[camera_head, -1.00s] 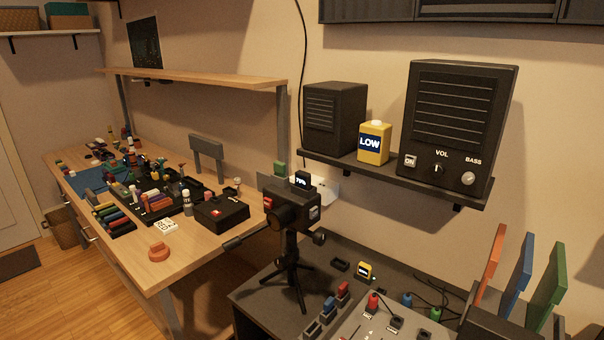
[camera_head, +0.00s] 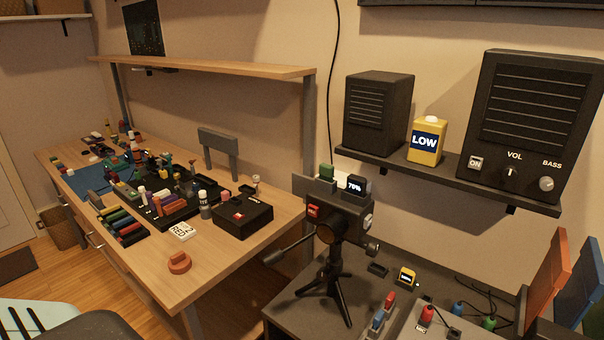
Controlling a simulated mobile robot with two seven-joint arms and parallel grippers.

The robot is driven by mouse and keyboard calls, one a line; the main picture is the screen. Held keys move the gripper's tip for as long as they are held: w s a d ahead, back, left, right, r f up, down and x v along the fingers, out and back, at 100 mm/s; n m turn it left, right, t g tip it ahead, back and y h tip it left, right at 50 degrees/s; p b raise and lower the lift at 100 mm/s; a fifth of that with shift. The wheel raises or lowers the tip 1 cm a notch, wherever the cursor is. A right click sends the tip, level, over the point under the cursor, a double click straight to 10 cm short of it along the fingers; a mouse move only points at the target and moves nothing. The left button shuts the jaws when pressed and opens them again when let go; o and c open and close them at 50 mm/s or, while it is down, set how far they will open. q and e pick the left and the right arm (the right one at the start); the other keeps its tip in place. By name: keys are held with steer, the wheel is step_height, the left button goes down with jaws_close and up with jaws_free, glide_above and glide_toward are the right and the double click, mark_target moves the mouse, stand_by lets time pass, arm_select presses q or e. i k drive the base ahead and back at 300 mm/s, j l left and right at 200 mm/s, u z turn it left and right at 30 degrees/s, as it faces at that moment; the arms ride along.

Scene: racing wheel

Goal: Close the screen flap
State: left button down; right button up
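A black camera (camera_head: 340,212) stands on a small black tripod (camera_head: 337,285) on the dark table. It has a red-marked patch on its near side and a small block reading 70% (camera_head: 355,186) on top. Neither of my gripper's fingertips shows in the head view.
A wooden workbench (camera_head: 215,262) with many small tools and bottles is at the left. A shelf (camera_head: 440,178) with two speakers and a yellow LOW bottle (camera_head: 426,141) is at the right. A pale teal slotted shape (camera_head: 35,316), not identifiable, enters at bottom left. Colored panels stand at bottom right.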

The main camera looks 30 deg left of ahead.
mark_target(301, 184)
steer(key=j+z, duration=0.2)
steer(key=j, duration=1.6)
steer(key=k, duration=0.1)
